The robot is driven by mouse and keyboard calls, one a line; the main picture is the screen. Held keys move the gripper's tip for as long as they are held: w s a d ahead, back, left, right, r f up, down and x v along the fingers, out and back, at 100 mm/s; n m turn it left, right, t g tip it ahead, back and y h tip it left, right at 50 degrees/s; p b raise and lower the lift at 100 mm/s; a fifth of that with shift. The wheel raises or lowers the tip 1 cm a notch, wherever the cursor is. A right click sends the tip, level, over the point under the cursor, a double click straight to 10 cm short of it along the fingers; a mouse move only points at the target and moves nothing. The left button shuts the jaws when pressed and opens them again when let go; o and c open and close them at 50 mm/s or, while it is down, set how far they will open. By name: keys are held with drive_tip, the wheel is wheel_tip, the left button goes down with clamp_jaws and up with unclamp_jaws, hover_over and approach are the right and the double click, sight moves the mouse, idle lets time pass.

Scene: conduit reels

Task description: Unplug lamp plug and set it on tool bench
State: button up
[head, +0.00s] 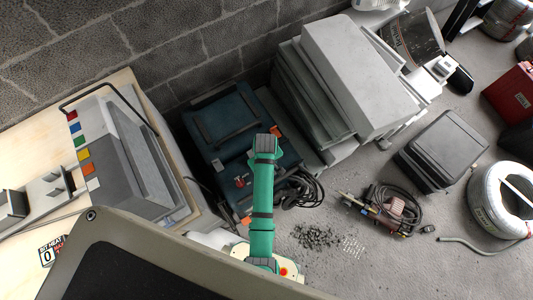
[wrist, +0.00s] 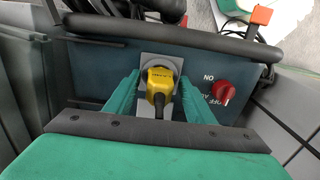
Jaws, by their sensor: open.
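The yellow lamp plug (wrist: 160,84) sits in a socket on a grey plate (wrist: 147,59) on the front panel of a dark blue unit (wrist: 105,72), its dark cord end toward me. My gripper (wrist: 159,88) is open, with one green finger on each side of the plug; I cannot tell whether either touches it. In the head view the dark blue unit (head: 222,130) stands on the floor by the wall, and my green arm hides part of it. A pale wooden bench top (head: 20,122), likely the tool bench, is at the left.
A red ON/OFF knob (wrist: 223,92) is just right of the plug, and a black bar (wrist: 170,32) runs above it. A grey case (head: 125,150) fills much of the bench. Grey slabs (head: 340,75) stand right of the unit, and black cable (head: 303,190) lies beside it.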

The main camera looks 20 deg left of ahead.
drive_tip(key=shift+c, duration=0.3)
clamp_jaws()
drive_tip(key=shift+r, duration=3)
